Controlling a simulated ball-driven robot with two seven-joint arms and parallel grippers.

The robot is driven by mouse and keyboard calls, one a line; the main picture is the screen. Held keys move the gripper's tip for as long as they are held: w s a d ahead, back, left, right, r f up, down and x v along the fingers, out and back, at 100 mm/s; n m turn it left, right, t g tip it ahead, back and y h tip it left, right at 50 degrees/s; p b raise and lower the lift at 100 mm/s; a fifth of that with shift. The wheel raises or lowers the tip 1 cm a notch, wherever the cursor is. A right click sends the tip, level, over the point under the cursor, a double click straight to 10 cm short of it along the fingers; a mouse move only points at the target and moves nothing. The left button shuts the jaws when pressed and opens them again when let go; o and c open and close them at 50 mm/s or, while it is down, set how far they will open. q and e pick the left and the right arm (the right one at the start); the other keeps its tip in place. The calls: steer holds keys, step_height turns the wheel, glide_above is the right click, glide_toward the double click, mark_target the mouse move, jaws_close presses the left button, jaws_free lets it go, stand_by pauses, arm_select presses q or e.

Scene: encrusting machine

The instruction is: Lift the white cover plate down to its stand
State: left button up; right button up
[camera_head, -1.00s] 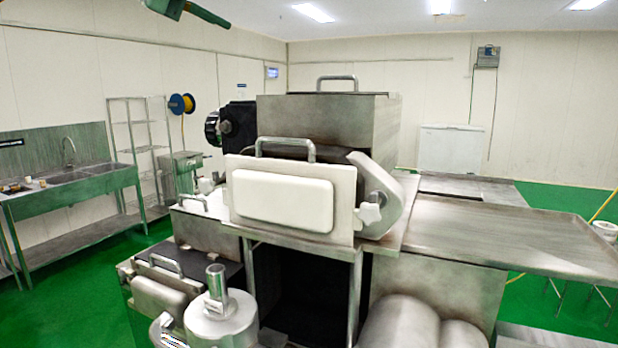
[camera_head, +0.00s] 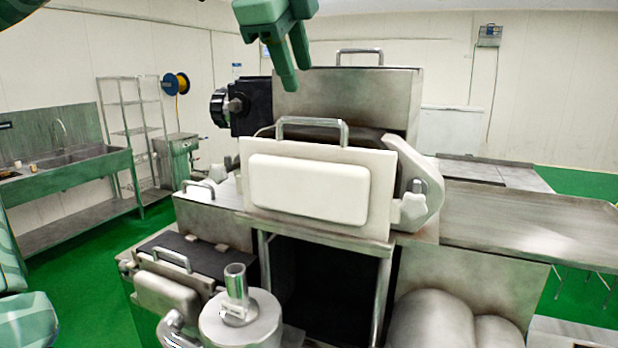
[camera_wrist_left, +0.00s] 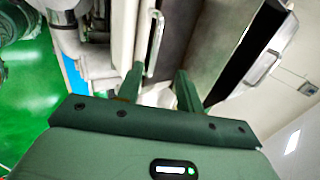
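The white cover plate (camera_head: 310,190) with its raised pad stands upright, tilted slightly, on the front of the machine. Its metal loop handle (camera_head: 312,124) is on the top edge. White star knobs are beside it, one at the right (camera_head: 414,206). My left gripper (camera_head: 295,76) is above the handle, fingers pointing down, apart and empty. In the left wrist view the gripper's fingers (camera_wrist_left: 158,90) are spread, with the handle (camera_wrist_left: 154,42) beyond them and not between them. My right gripper is not in view. I cannot identify the stand.
A metal hopper box (camera_head: 345,100) with a top handle rises behind the plate. A steel tray table (camera_head: 530,220) extends right. A cylinder with an upright post (camera_head: 236,290) and a small handled block (camera_head: 165,293) stand at lower left. The space above the plate is open.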

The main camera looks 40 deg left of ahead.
mark_target(311, 119)
arm_select(q)
steer(key=x, duration=0.4)
steer(key=p+x, duration=0.1)
steer(key=x, duration=0.3)
steer(key=shift+s+d+f, duration=0.2)
steer(key=shift+s, duration=0.1)
steer(key=shift+d, duration=0.15)
jaws_close()
steer(key=shift+s, duration=0.1)
stand_by(0.8)
